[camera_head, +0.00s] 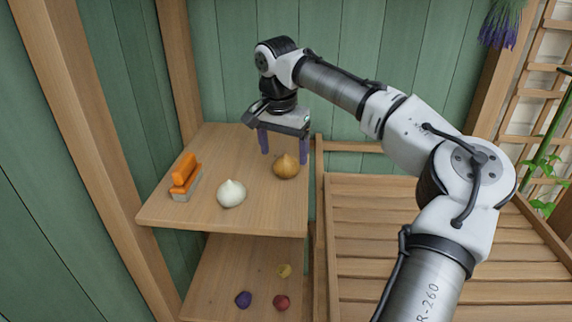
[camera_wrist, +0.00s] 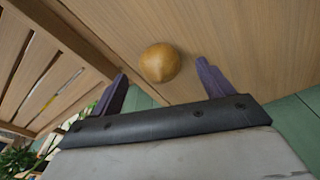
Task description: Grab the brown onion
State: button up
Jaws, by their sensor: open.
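The brown onion (camera_head: 286,166) sits on the upper wooden shelf (camera_head: 260,213), near its right edge. It also shows in the wrist view (camera_wrist: 160,63), ahead of the gap between my fingers. My gripper (camera_head: 284,147) is open and empty, with its two purple fingers pointing down over the back of the shelf, behind the onion in the head view. In the wrist view my gripper (camera_wrist: 163,80) has its fingers spread wider than the onion. I cannot tell whether a finger touches it.
A white onion (camera_head: 231,193) and an orange-handled brush (camera_head: 185,178) stand to the left on the same shelf. A slatted bench (camera_head: 400,215) is at right; a green wall is behind.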

aim_at(285, 154)
jog(key=shift+w+d+f+p, duration=0.1)
jog(key=shift+w+f+p, duration=0.1)
jog(key=shift+f, duration=0.5)
jog(key=shift+w+d+f+p, duration=0.1)
jog(key=shift+f+p, duration=0.1)
jog(key=shift+f, duration=0.5)
jog(key=shift+w+d+f+p, duration=0.1)
jog(key=shift+f+p, duration=0.1)
jog(key=shift+f, duration=0.5)
jog(key=c, duration=1.1)
jog(key=shift+r, duration=0.1)
